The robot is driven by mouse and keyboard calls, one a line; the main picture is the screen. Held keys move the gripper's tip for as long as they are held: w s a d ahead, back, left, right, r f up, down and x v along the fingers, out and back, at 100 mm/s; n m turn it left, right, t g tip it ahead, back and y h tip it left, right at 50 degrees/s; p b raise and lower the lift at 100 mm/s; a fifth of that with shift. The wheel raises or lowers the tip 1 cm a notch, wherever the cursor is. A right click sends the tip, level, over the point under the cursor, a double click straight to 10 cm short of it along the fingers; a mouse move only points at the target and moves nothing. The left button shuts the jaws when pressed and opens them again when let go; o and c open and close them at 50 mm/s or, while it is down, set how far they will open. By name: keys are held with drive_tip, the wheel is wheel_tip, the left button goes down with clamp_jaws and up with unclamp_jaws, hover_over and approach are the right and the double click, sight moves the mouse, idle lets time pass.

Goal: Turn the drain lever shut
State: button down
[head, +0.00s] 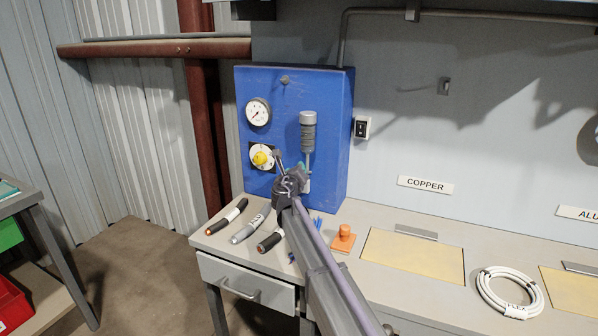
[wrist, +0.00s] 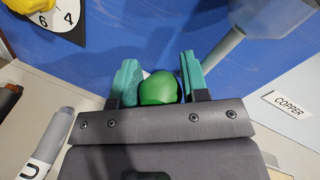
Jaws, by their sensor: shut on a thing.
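A green rounded lever end (wrist: 158,88) sits between the teal fingers of my gripper (wrist: 159,80) in the wrist view. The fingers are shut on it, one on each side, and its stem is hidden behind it. In the head view my gripper (head: 300,174) is at the lower front of the blue panel (head: 330,105), just below the grey cylinder (head: 308,130) and its stem. Only a speck of green shows there, and my arm hides most of the lever, so its angle cannot be told.
A yellow knob (head: 262,158) and a round gauge (head: 258,112) are on the panel left of my gripper. Several markers (head: 248,229) lie on the bench below. An orange knobbed piece (head: 344,239) and a white cable coil (head: 509,291) are to the right.

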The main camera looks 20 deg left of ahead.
drive_tip(key=shift+s+f, duration=0.1)
drive_tip(key=shift+s, duration=0.05)
drive_tip(key=c, duration=0.6)
unclamp_jaws()
drive_tip(key=shift+c, duration=0.2)
drive_tip(key=s+d, duration=0.1)
drive_tip(key=s, duration=0.9)
drive_tip(key=shift+s+d, duration=0.15)
drive_tip(key=shift+s, duration=0.1)
